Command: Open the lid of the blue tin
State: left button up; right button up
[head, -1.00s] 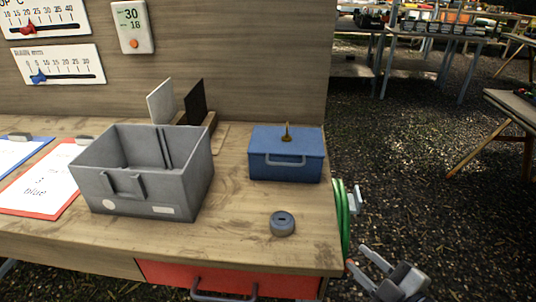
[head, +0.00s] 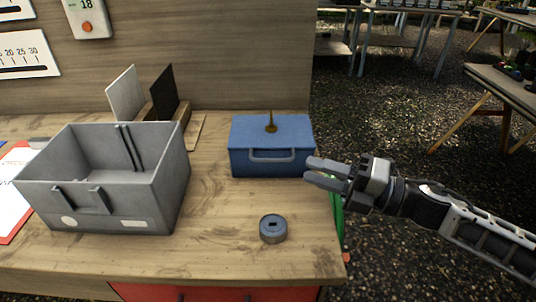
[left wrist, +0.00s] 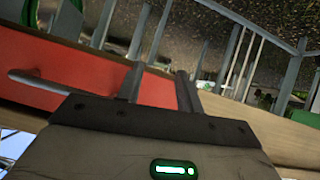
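The blue tin (head: 250,163) stands on the right part of the wooden bench with its lid (head: 290,126) down. A grey handle (head: 272,156) is on its front, and a thin brass-coloured upright piece (head: 271,124) is on top of the lid. My right gripper (head: 308,170) comes in from the right, at the tin's front right corner. Its fingers are apart with nothing between them; I cannot tell whether they touch the tin. My left gripper (left wrist: 160,70) shows only in the left wrist view, fingers apart and empty, near a red drawer front (left wrist: 75,68).
A large grey open bin (head: 165,205) stands left of the tin. A round grey piece with a slot (head: 273,229) lies in front of the tin. Black and white panels (head: 165,92) stand behind the bin. The bench ends just right of the tin.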

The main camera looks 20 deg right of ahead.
aim_at(282, 160)
jog(key=p+x, duration=0.1)
jog(key=x, duration=0.7)
jog(key=shift+w+a+r+p, duration=0.1)
jog(key=shift+w+a+p, duration=0.2)
jog(key=shift+p, duration=0.1)
jog(key=shift+w+a, duration=0.4)
jog(key=shift+a, duration=0.15)
grip_shut()
